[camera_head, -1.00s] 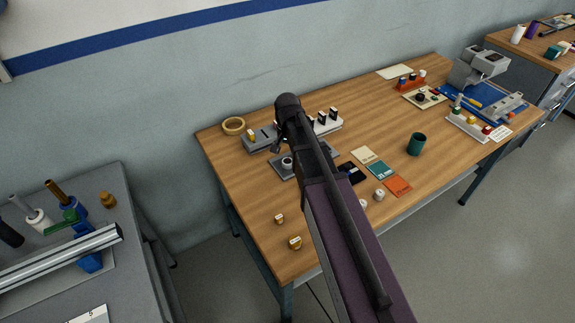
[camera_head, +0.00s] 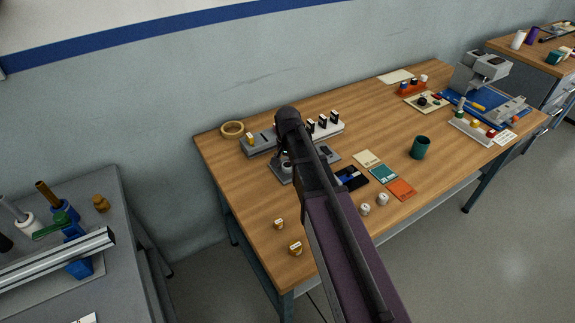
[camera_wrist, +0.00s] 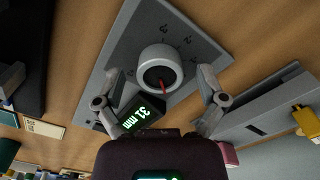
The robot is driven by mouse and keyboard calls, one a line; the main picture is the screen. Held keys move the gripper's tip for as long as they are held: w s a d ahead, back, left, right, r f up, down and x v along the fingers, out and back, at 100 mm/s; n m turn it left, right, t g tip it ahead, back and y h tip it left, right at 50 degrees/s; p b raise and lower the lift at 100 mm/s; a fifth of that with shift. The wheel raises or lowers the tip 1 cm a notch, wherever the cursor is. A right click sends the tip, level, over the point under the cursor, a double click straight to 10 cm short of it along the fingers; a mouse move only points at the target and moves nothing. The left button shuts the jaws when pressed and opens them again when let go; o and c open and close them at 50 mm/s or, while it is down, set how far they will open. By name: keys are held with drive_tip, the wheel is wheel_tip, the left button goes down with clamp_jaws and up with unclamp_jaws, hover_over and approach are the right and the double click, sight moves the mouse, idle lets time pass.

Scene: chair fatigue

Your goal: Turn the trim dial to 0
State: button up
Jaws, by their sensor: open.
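The trim dial (camera_wrist: 160,68) is a round pale grey knob with a dark centre and a red pointer, on a grey plate (camera_wrist: 125,48) with dark markings. In the wrist view the pointer is toward the bottom, slightly right; I cannot read the markings surely. My gripper (camera_wrist: 160,74) is open, with one finger on each side of the dial and visible gaps between. In the head view the plate (camera_head: 283,175) lies on the wooden table, and my arm hides most of the dial and my gripper.
A small display (camera_wrist: 143,114) shows green characters, seemingly 31 mm, beside the dial. A grey strip with black switches (camera_head: 328,126) stands behind the plate. A tape ring (camera_head: 232,129), coloured cards (camera_head: 383,174) and a green cup (camera_head: 419,147) lie around. The table's front right is clear.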

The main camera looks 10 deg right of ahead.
drive_tip(key=c, duration=1.1)
drive_tip(key=shift+c, duration=0.2)
drive_tip(key=shift+n, duration=0.5)
drive_tip(key=n, duration=0.3)
drive_tip(key=shift+n, duration=2)
drive_tip(key=o, duration=1.1)
drive_tip(key=shift+o, duration=0.2)
